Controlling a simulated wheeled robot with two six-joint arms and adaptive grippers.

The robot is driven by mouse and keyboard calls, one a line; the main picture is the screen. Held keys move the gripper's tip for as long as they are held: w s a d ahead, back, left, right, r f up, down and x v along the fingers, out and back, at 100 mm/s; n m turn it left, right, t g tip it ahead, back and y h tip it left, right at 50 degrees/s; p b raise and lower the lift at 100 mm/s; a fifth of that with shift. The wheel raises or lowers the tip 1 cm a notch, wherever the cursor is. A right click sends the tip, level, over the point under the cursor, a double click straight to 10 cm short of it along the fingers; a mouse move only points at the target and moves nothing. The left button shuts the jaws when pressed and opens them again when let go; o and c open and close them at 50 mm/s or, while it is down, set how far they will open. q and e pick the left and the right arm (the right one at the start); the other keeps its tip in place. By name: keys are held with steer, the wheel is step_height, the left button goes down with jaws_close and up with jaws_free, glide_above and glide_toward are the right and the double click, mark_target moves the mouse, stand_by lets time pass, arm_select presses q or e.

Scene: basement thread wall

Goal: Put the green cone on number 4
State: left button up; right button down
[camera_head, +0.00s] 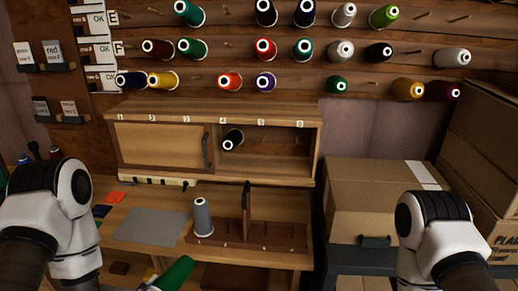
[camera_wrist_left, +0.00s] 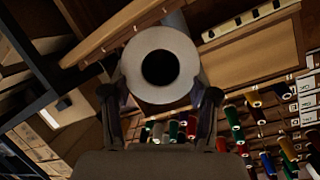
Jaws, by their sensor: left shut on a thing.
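A green cone (camera_head: 175,272) lies tilted at the bottom edge of the head view, partly cut off. In the left wrist view, my left gripper (camera_wrist_left: 160,97) is shut on a cone, seen end-on as a pale disc (camera_wrist_left: 133,70) with a dark hole. Its side colour is hidden there, but the head view fits it being the green cone. Number 4 (camera_head: 222,120) is on the cabinet's top edge, above the open compartment. A dark cone (camera_head: 233,138) sits below it. My right gripper is out of view.
A grey cone (camera_head: 202,217) stands on a low peg board (camera_head: 275,236) beside an upright dark divider (camera_head: 247,208). A sliding door (camera_head: 155,146) covers the cabinet's left part. Cones hang on wall pegs above. Cardboard boxes (camera_head: 375,195) stand at right. A grey mat (camera_head: 150,228) lies bare.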

arm_select(q)
steer(key=shift+w+d+f+n+y, duration=0.25)
steer(key=shift+w+d+n+y, duration=0.25)
steer(key=shift+d, duration=0.3)
steer(key=shift+w+d+f+n+y, duration=0.15)
steer(key=shift+w+d+f+y, duration=0.15)
steer(key=shift+w+d, duration=0.4)
steer(key=shift+w+d+f+n+y, duration=0.2)
steer(key=shift+w+d+n+y, duration=0.2)
steer(key=shift+d, duration=0.45)
